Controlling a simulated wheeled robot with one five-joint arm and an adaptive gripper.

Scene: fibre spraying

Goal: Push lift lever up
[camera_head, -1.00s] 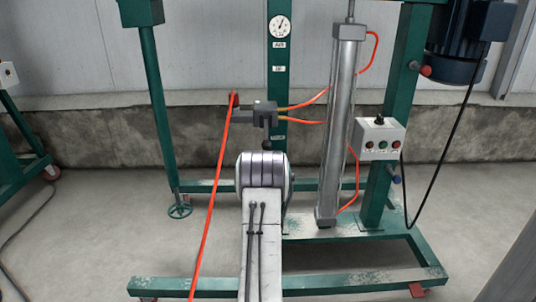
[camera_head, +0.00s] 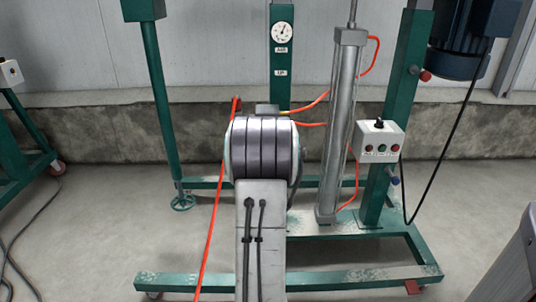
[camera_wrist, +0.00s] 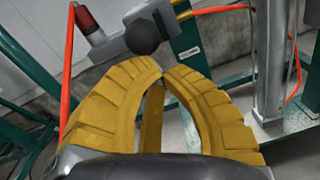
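The lift lever ends in a black ball knob (camera_wrist: 145,33), seen in the wrist view near the top centre. The grey valve block (camera_wrist: 106,44) that carries it is beside and behind the knob. My gripper (camera_wrist: 163,72) has yellow ribbed fingers with their tips together, and nothing is seen between them. The tips lie just below the knob in the picture; whether they touch it I cannot tell. In the head view my own arm hides the gripper, the knob and most of the valve block (camera_head: 267,108); only its top shows, below the "UP" label (camera_head: 288,73).
A silver cylinder (camera_head: 342,130) stands right of the valve, with orange hoses (camera_head: 312,104) running to it. A white control box (camera_head: 380,140) is on the green post (camera_head: 408,90). A red hose (camera_head: 213,220) hangs at left. The green base frame (camera_head: 330,279) crosses the floor.

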